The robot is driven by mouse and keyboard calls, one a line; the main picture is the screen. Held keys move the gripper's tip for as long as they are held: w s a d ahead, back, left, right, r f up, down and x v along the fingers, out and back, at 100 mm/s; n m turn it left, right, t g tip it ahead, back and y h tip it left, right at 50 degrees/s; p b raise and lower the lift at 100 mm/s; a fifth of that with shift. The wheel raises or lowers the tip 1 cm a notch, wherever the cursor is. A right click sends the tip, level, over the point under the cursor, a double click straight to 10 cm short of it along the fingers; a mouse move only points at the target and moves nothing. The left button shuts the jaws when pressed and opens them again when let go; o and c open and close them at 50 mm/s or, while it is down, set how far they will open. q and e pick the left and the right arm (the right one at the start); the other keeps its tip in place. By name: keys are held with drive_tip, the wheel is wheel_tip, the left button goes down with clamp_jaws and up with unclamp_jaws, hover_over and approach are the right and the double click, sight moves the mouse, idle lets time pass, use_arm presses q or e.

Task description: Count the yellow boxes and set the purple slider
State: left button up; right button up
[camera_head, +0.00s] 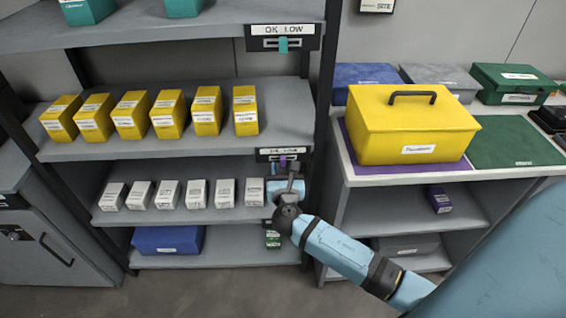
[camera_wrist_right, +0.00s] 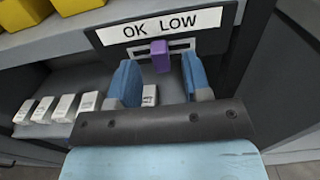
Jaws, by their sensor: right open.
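Several yellow boxes (camera_head: 130,115) stand in one row on the middle shelf, with bare shelf to the right of the last. The purple slider (camera_wrist_right: 160,56) sits near the middle of its slot, under the "OK LOW" label (camera_wrist_right: 165,25) on a dark plate. In the head view the slider (camera_head: 283,161) shows small on the plate below the yellow row. My right gripper (camera_head: 289,178) is just in front of that plate. In the right wrist view its two blue fingers (camera_wrist_right: 161,82) are open, one each side of the slider and apart from it. My left gripper is out of view.
Several white boxes (camera_head: 196,194) stand on the shelf below, close to my right gripper. A teal slider (camera_head: 283,45) sits on the upper plate. A large yellow toolbox (camera_head: 408,128) stands on the right-hand unit. A blue bin (camera_head: 167,240) is on the bottom shelf.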

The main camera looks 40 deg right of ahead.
sight(283, 163)
drive_tip(key=shift+x, duration=1.55)
drive_tip(key=shift+c, duration=0.3)
clamp_jaws()
use_arm(q)
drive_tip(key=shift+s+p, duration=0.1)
drive_tip(key=shift+p, duration=0.25)
use_arm(e)
drive_tip(key=shift+w+a, duration=0.3)
drive_tip(key=shift+a, duration=0.3)
drive_tip(key=shift+w+a, duration=0.35)
drive_tip(key=shift+a, duration=0.25)
drive_tip(key=shift+o, duration=0.3)
unclamp_jaws()
drive_tip(key=shift+w+a, duration=0.1)
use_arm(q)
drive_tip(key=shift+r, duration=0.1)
